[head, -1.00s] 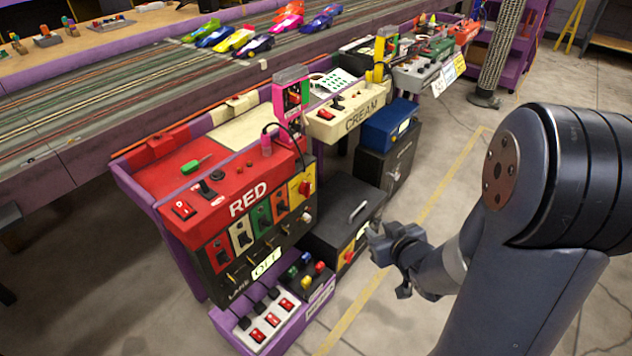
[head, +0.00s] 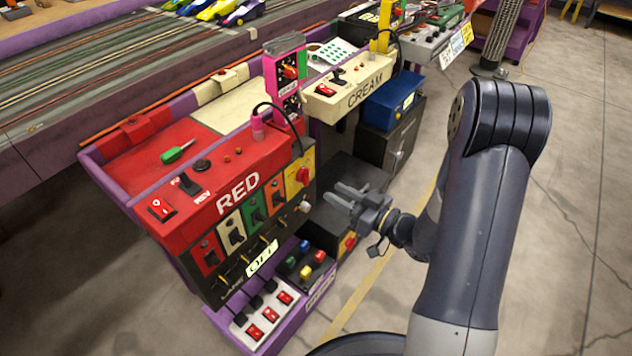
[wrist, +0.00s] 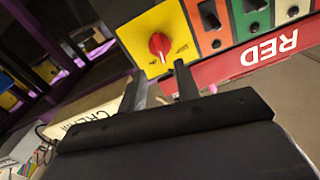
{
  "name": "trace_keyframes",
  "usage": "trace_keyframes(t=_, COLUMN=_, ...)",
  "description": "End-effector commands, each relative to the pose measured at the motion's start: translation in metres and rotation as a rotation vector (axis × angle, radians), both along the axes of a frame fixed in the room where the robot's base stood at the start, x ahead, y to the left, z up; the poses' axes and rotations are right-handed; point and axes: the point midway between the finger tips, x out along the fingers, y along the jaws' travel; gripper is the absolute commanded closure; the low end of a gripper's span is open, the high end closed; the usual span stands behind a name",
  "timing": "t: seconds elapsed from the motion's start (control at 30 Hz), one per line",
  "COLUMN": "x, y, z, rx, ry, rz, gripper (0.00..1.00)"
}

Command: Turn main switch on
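A red rotary knob (head: 302,175) sits on a yellow plate (head: 293,187) at the right end of the red box's front panel. In the wrist view the knob (wrist: 159,46) is upright in the picture, near the top middle, and the small labels beside it are unreadable. A white OFF sign (head: 263,258) hangs low on the same panel. My gripper (head: 334,193) is open and empty, to the right of the knob and slightly lower in the head view. In the wrist view my gripper's two fingers (wrist: 160,76) are apart, below the knob and not touching it.
A power strip (head: 265,318) with red switches and a coloured-button box (head: 305,265) sit below. The CREAM box (head: 350,95) stands beyond. Floor at right is open.

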Motion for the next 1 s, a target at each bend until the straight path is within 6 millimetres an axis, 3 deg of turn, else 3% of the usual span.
trace_keyframes(t=0.2, x=0.022, y=0.031, z=-0.002, rx=-0.001, ry=-0.002, rz=0.005, gripper=0.69)
trace_keyframes(t=0.4, x=0.038, y=0.049, z=-0.001, rx=0.0, ry=-0.001, rz=0.001, gripper=0.69)
trace_keyframes(t=0.83, x=0.044, y=0.056, z=0.0, rx=0.0, ry=0.0, rz=-0.002, gripper=0.69)
trace_keyframes(t=1.0, x=0.044, y=0.056, z=0.0, rx=0.0, ry=0.0, rz=-0.002, gripper=0.82)
